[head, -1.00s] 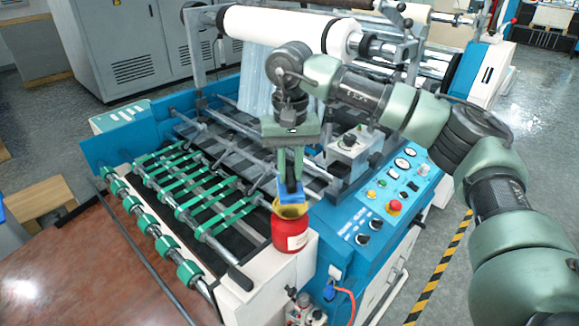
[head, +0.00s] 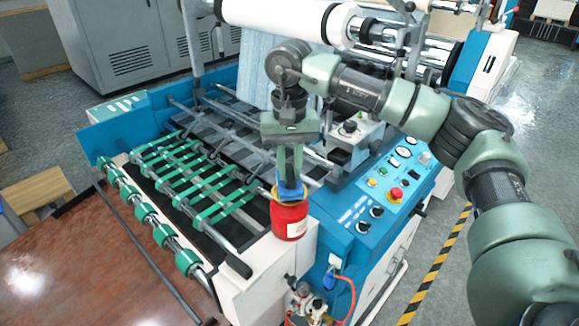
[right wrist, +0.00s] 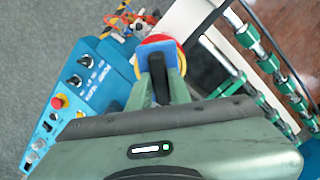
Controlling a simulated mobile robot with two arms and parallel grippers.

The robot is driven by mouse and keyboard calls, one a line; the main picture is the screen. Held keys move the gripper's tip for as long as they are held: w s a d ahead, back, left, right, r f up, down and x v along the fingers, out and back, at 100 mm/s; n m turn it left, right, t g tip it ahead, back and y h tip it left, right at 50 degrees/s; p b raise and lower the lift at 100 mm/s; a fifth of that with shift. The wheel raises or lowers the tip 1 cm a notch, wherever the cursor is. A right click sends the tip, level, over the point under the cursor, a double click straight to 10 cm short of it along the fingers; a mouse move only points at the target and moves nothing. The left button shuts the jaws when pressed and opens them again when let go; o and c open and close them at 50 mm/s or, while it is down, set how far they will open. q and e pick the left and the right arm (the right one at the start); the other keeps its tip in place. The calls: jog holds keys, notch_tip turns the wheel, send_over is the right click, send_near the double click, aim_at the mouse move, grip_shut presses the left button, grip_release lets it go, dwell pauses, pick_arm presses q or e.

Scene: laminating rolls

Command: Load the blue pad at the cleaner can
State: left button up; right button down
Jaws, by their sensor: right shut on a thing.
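The red cleaner can (head: 289,222) with a pale label stands on the white corner of the machine. It also shows, partly covered, in the right wrist view (right wrist: 150,40). My right gripper (head: 290,172) points down over the can and is shut on the blue pad (head: 290,190). The pad's lower part is at the can's yellow mouth, most of which it hides; I cannot tell how deep it sits. The pad also shows in the right wrist view (right wrist: 173,58), between the fingers and the can. My left gripper is not in view.
Green-ringed rollers (head: 153,224) and green belts lie left of the can. The blue control panel (head: 385,195) with knobs and a red button is to the right. A red hose (head: 349,292) hangs below. A brown tabletop (head: 90,265) is at the lower left.

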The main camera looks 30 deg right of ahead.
aim_at(290, 172)
jog(key=shift+f+b, duration=0.4)
jog(key=shift+f, duration=0.15)
dwell(1.3)
jog(key=shift+r+p, duration=2.4)
jog(key=shift+r, duration=1.15)
jog(key=shift+f, duration=0.1)
